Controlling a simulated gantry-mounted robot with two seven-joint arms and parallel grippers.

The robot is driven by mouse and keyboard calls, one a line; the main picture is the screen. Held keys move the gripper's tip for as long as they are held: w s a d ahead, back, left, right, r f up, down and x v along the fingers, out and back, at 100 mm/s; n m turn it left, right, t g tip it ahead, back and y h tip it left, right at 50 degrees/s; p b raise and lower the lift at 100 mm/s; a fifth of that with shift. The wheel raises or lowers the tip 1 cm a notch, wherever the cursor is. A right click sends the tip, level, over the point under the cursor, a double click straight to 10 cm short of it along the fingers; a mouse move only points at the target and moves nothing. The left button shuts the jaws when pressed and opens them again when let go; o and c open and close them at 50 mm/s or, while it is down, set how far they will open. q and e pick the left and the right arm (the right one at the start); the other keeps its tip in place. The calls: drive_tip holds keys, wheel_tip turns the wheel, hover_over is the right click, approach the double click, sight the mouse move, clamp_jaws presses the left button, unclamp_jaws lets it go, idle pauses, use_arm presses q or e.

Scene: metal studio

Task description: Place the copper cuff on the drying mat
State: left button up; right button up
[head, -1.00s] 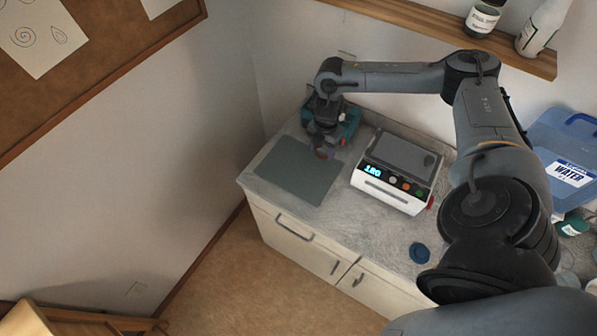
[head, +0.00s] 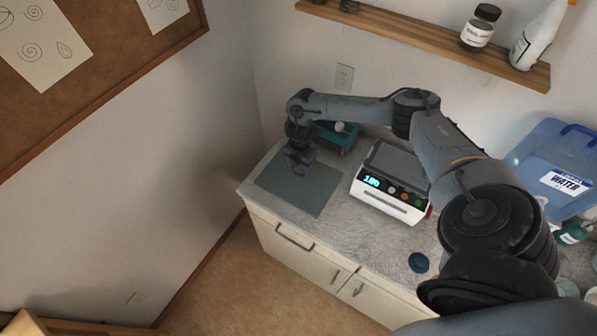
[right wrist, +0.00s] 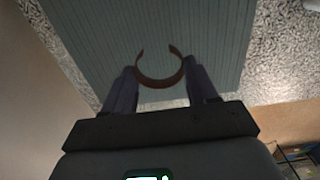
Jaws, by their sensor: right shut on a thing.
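The copper cuff (right wrist: 160,84) is a thin reddish-brown open ring. In the right wrist view it sits between the two fingers of my right gripper (head: 298,168), which is shut on it, with the cuff's gap facing away from the gripper. The grey-green ribbed drying mat (head: 318,194) lies flat at the left end of the counter. It also fills the middle of the right wrist view (right wrist: 95,35), behind the cuff. The gripper and cuff are over the mat; I cannot tell whether the cuff touches it. In the head view the cuff is mostly hidden by the gripper. My left gripper is not in view.
A white device with a lit display (head: 391,196) stands right of the mat. A teal object (head: 341,139) is behind the mat. A dark blue round item (head: 418,263) lies near the counter's front edge. A blue water container (head: 556,165) stands at the right.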

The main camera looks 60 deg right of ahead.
sight(298, 178)
drive_tip(key=shift+w+a+f, duration=0.15)
drive_tip(key=shift+w+f, duration=0.05)
drive_tip(key=shift+f, duration=0.1)
wheel_tip(298, 178, down, 4)
drive_tip(key=shift+r+p, duration=0.25)
drive_tip(key=shift+p, duration=0.15)
drive_tip(key=shift+f, duration=0.15)
drive_tip(key=shift+f, duration=0.15)
drive_tip(key=o, duration=1)
drive_tip(key=shift+o, duration=0.2)
